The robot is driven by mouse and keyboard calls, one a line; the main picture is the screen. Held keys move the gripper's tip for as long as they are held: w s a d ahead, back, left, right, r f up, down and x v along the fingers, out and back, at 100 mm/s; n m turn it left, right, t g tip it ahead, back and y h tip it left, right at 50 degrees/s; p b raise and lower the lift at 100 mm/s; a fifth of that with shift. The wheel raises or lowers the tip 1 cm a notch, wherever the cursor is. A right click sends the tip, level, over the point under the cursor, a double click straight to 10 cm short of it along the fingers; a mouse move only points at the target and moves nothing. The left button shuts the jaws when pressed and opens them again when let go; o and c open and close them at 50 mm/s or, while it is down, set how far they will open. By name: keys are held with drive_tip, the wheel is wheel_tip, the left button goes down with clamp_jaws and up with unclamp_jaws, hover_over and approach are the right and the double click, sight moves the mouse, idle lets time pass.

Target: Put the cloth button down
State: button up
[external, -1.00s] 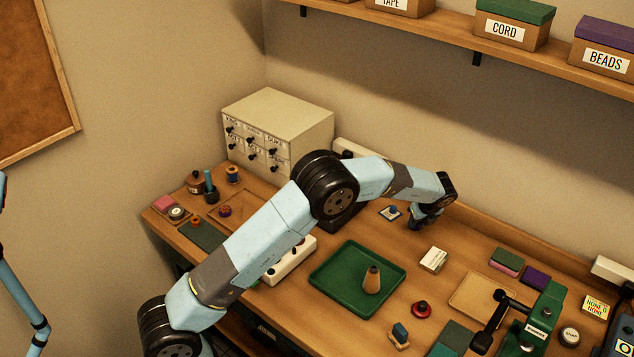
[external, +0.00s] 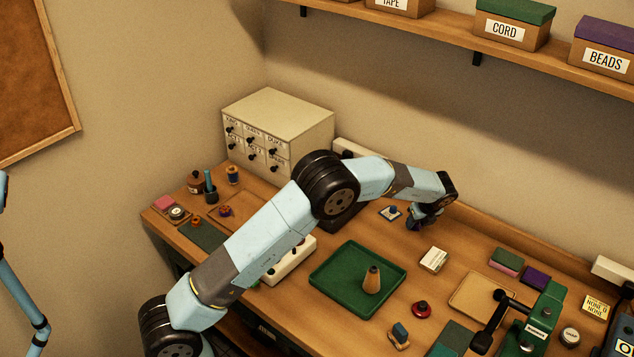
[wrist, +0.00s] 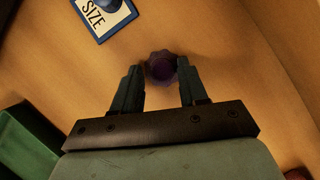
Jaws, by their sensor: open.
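A small dark purple round piece with a scalloped edge, which I take to be the cloth button (wrist: 161,66), sits on the bare wooden table in the wrist view. My gripper (wrist: 158,72) is open, its two fingers on either side of the piece near their tips. I see a gap at the left finger; at the right finger I cannot tell whether it touches. In the external view my gripper (external: 421,220) is low over the table's back part, and it largely hides the button.
A SIZE card (wrist: 96,20) with a blue piece on it lies close by. A small white box (external: 433,259) lies to the front right. The back wall is close behind my gripper.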

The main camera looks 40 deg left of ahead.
drive_tip(key=v, duration=1.2)
drive_tip(key=s+a+r+n+t+h, duration=0.1)
drive_tip(key=s+a+r+n, duration=0.5)
drive_tip(key=s+a+r, duration=0.4)
drive_tip(key=s+a+r+n+h, duration=0.2)
drive_tip(key=s+a+r+n, duration=0.55)
drive_tip(key=s, duration=0.55)
drive_tip(key=s+a+n, duration=0.2)
drive_tip(key=s+n, duration=0.1)
drive_tip(key=s, duration=0.7)
drive_tip(key=s+a+f+n+t, duration=0.1)
drive_tip(key=s+a+n, duration=0.2)
drive_tip(key=s, duration=0.7)
drive_tip(key=s+a+f+n+t, duration=0.1)
drive_tip(key=s+n, duration=0.4)
drive_tip(key=s, duration=0.5)
drive_tip(key=shift+a+f+h, duration=0.2)
drive_tip(key=shift+a+h, duration=0.2)
drive_tip(key=shift+a, duration=0.45)
